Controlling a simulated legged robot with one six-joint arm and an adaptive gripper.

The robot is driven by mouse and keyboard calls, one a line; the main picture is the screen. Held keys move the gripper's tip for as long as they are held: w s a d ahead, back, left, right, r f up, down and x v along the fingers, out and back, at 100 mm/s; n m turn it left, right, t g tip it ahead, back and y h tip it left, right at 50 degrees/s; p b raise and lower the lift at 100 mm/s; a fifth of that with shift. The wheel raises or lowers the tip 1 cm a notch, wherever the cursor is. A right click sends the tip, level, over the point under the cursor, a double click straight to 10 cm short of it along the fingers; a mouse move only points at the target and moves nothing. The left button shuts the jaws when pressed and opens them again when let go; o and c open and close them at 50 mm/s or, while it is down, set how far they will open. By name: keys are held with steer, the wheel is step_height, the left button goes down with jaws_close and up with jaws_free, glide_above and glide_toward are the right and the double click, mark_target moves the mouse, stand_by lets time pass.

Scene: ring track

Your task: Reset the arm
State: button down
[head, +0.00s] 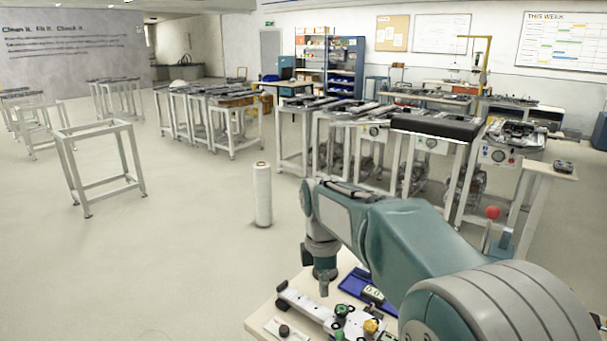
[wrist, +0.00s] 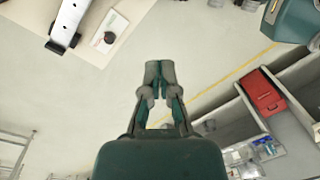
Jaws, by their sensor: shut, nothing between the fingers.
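My gripper (wrist: 160,75) shows in the wrist view with its two fingertips together and nothing between them. It hangs over bare pale floor, apart from the things around it. In the head view my teal and grey arm reaches forward from the lower right and bends down over a small work table (head: 262,318). The arm's lower end is above the table's far edge there. The fingertips cannot be made out in the head view.
On the table are a white rail device (head: 305,304), a blue tray (head: 357,283) and a yellow knob (head: 371,326). A white cylinder (head: 262,194) stands on the floor beyond. An empty frame stand (head: 97,128) is at left. A red box (wrist: 262,92) lies in a grey bin. Open floor lies left.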

steer(key=s+d+r+m+t, duration=0.2)
steer(key=s+d+r+m, duration=0.15)
steer(key=s+m, duration=0.2)
steer(key=s+d+r+m+t, duration=0.1)
steer(key=s+d+r+m, duration=0.1)
steer(key=s+d+m, duration=0.4)
steer(key=s+d+f+m+t, duration=0.1)
steer(key=s+m, duration=0.3)
steer(key=s, duration=0.2)
steer(key=s+f+m+t, duration=0.2)
steer(key=s+m, duration=0.2)
steer(key=s, duration=0.1)
steer(key=shift+s+d+f+t, duration=0.3)
steer(key=shift+s+d, duration=0.05)
